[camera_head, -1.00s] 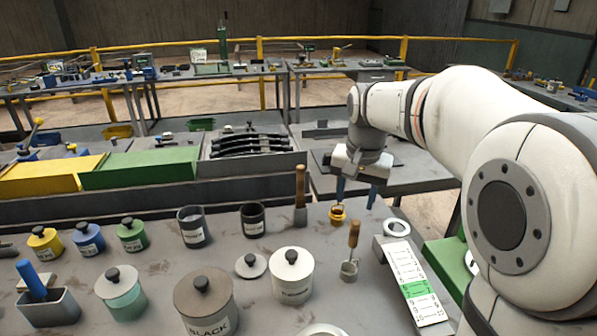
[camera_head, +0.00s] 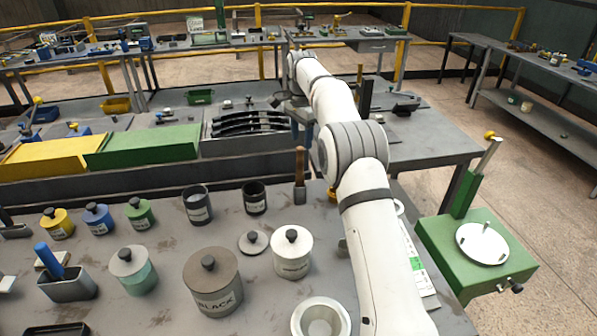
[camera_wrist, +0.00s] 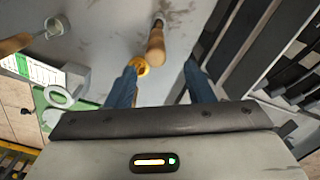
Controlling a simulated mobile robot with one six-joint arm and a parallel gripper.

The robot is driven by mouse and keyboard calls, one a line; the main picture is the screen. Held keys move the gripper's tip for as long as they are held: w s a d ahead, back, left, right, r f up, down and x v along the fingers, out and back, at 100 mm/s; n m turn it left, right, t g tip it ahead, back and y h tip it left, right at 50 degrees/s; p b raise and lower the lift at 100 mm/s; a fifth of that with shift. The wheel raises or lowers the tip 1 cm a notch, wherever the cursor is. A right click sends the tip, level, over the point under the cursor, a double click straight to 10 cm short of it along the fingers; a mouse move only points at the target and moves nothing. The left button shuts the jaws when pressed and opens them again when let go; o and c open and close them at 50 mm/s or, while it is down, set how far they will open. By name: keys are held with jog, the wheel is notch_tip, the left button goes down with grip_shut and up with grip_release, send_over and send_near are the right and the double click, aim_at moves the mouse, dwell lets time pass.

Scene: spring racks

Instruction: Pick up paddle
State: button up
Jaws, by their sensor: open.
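A tool with a wooden handle and a flat dark lower end, which I take to be the paddle (camera_head: 300,178), stands upright on the bench near its far edge. My gripper (camera_head: 302,130) is beyond and above it, partly hidden by my own arm. In the wrist view the wooden handle (camera_wrist: 156,45) shows ahead of the gap between the two blue fingers of my gripper (camera_wrist: 160,72). The fingers are apart with nothing between them.
Lidded pots, such as the black-labelled one (camera_head: 213,283), fill the bench's left. A green stand (camera_head: 477,250) is at right.

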aim_at(300, 157)
notch_tip(300, 157, down, 2)
jog(key=shift+f, duration=0.1)
jog(key=f, duration=0.2)
jog(key=s+f, duration=0.1)
jog(key=f, duration=0.1)
jog(key=shift+a, duration=0.2)
jog(key=shift+f+p, duration=0.3)
jog(key=shift+f, duration=0.3)
jog(key=shift+c, duration=0.5)
grip_shut()
